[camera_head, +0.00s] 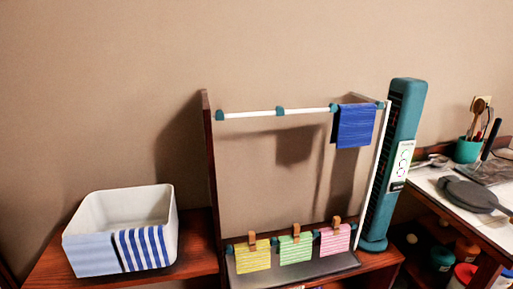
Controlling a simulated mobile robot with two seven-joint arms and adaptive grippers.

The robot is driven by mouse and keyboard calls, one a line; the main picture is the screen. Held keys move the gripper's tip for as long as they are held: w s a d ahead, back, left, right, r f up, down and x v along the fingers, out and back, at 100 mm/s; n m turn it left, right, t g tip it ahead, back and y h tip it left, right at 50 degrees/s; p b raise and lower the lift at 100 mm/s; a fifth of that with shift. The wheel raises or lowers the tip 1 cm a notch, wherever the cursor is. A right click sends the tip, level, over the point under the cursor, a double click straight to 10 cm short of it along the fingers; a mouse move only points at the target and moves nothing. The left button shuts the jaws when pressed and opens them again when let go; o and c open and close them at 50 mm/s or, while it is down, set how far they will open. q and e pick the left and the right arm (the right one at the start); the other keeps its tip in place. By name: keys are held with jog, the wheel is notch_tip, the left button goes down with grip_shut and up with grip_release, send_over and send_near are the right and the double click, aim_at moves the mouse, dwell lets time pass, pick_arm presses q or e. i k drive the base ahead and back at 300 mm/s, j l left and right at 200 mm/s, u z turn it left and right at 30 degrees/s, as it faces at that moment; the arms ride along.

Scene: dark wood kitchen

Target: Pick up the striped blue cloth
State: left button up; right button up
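A blue-and-white striped cloth (143,248) hangs over the front rim of a white bin (128,208), at the lower left. A pale blue patch, perhaps another cloth, covers the front of the bin to its left (92,256). A dark blue cloth (354,126) with faint lines hangs over the right end of the upper white rod (300,111). Neither of my grippers is in view.
Yellow, green and pink striped cloths (295,250) hang from wooden clips on the lower rod. A tall teal tower (403,150) stands right of the rack. A dark wood upright (209,170) separates the bin from the rack. A cluttered counter (430,180) is at right.

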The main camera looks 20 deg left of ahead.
aim_at(139, 248)
jog(key=u, duration=1.55)
